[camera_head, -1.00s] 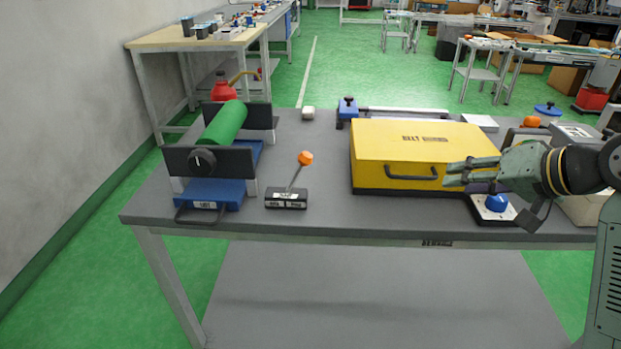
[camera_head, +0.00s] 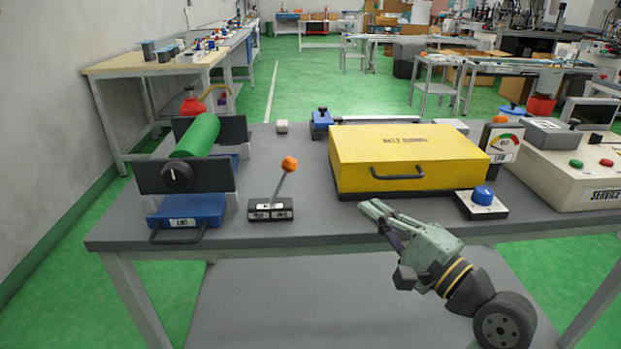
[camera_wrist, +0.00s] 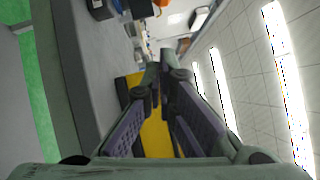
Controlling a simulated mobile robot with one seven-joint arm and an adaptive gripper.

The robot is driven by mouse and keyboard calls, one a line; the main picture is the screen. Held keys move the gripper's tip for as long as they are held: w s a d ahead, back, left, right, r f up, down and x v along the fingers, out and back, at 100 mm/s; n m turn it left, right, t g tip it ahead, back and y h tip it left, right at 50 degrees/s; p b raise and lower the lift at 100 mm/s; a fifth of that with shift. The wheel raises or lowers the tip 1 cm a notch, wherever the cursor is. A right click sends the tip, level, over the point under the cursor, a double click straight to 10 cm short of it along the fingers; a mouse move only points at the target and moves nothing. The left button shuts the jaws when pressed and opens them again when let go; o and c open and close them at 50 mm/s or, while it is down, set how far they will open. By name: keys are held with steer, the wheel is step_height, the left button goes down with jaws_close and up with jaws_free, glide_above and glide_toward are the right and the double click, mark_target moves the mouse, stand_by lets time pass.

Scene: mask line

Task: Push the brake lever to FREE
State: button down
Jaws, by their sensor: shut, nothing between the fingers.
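The brake lever (camera_head: 281,180) stands on the table left of centre. It has an orange knob (camera_head: 290,164) on a thin grey rod, leaning to the right, rising from a black base (camera_head: 271,210) with white labels too small to read. My gripper (camera_head: 369,207) is in front of the yellow case, to the right of the lever and apart from it. Its fingers point left and away from my body. In the wrist view the fingers (camera_wrist: 166,58) come together at the tips, shut with nothing between them.
The yellow case (camera_head: 405,158) sits right behind my gripper. A blue knob on a white plate (camera_head: 483,203) is to the right. A roller stand with a green roll (camera_head: 197,135) and blue tray (camera_head: 187,211) is left of the lever. The tabletop (camera_head: 315,215) between lever and gripper is clear.

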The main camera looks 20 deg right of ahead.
mark_target(281, 182)
steer(key=p+x, duration=0.2)
steer(key=x, duration=0.7)
steer(key=shift+w+r, duration=0.1)
steer(key=shift+w, duration=0.05)
steer(key=w+a, duration=0.1)
steer(key=w+a+p, duration=0.1)
steer(key=a, duration=0.1)
steer(key=shift+w+a+r, duration=0.25)
steer(key=shift+a+r, duration=0.1)
steer(key=shift+r, duration=0.05)
steer(key=shift+r, duration=0.1)
